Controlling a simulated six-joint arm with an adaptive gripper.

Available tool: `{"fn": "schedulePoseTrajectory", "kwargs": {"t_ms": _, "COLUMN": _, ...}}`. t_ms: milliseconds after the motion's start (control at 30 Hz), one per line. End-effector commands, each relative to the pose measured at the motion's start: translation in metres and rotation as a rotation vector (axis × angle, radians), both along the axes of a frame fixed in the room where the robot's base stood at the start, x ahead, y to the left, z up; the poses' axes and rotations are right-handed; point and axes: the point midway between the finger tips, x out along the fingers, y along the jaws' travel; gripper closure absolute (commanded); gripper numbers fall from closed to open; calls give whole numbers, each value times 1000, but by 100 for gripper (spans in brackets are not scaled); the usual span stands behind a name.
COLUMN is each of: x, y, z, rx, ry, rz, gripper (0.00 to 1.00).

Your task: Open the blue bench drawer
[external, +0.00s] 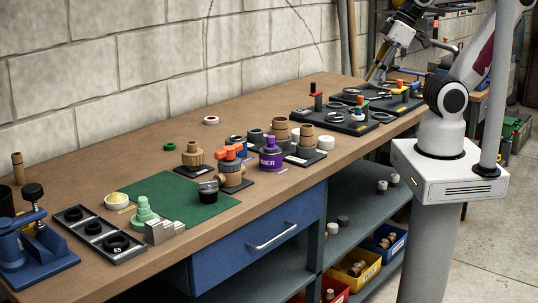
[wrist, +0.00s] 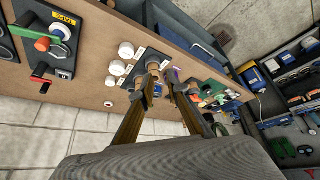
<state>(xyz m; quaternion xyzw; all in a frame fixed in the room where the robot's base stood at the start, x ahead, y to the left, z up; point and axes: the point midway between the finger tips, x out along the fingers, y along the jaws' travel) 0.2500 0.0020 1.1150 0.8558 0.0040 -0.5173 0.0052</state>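The blue bench drawer (external: 258,243) is under the front edge of the workbench in the external view. Its front looks flush with the bench frame, so it appears shut. A silver bar handle (external: 272,236) runs across its front, with nothing touching it. My gripper (external: 376,74) is above the far right part of the bench, well away from the drawer. In the wrist view my gripper (wrist: 165,84) shows two bronze fingers apart with a gap between them, and it looks open and empty.
Below are an open shelf (external: 350,215) and a yellow bin (external: 362,272). The floor before the drawer is mostly out of frame.

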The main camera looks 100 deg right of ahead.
Motion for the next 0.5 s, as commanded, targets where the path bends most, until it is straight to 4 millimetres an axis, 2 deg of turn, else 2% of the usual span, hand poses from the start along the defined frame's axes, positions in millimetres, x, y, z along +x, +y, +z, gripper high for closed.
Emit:
{"fn": "schedulePoseTrajectory", "kwargs": {"t_ms": 167, "x": 18, "y": 4, "z": 2, "rx": -12, "ry": 24, "rz": 30, "gripper": 85}}
{"fn": "schedulePoseTrajectory", "kwargs": {"t_ms": 500, "x": 66, "y": 20, "z": 2, "rx": -47, "ry": 78, "rz": 109, "gripper": 85}}
